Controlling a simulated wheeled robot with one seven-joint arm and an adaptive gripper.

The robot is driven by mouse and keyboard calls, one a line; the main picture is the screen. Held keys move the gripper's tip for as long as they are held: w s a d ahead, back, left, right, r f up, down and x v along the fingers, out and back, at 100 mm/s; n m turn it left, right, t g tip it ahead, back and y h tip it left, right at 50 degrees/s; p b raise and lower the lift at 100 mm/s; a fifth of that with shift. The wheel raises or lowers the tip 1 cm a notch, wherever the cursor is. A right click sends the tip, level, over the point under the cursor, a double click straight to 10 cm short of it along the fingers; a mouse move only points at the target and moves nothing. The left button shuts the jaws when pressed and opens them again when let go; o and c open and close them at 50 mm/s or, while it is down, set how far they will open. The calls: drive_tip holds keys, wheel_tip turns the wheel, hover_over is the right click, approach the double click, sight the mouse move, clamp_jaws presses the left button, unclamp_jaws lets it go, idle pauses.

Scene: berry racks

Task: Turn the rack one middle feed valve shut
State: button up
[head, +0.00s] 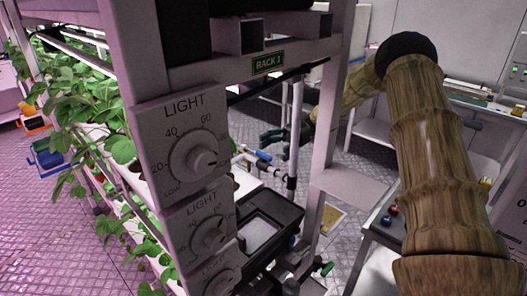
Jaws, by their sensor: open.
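The rack with the green "RACK 1" sign (268,63) stands in the middle of the head view. Behind its front post, white upright pipes (293,130) run down. A small blue handle (263,156) sits on pipework at mid height, apparently a feed valve. A green handle (327,268) shows low on the right. I cannot tell for certain which is the middle valve or how its handle is turned. My gripper (272,138), dark and small, is open just above the blue handle, near the pipes. Contact cannot be made out. The rack post hides part of my arm.
Several LIGHT dial panels (195,162) run down the rack's front post. Leafy plants (90,100) fill the rack's left side. A black-framed tray (262,235) sits low inside the rack. A bench with red and blue knobs (385,225) stands at right. Tiled floor (60,230) is open at left.

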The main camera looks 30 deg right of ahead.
sight(265, 154)
drive_tip(key=p+x, duration=0.1)
drive_tip(key=x, duration=0.5)
drive_tip(key=shift+p, duration=0.4)
drive_tip(key=shift+c, duration=0.2)
drive_tip(key=shift+d, duration=0.1)
drive_tip(key=c, duration=1)
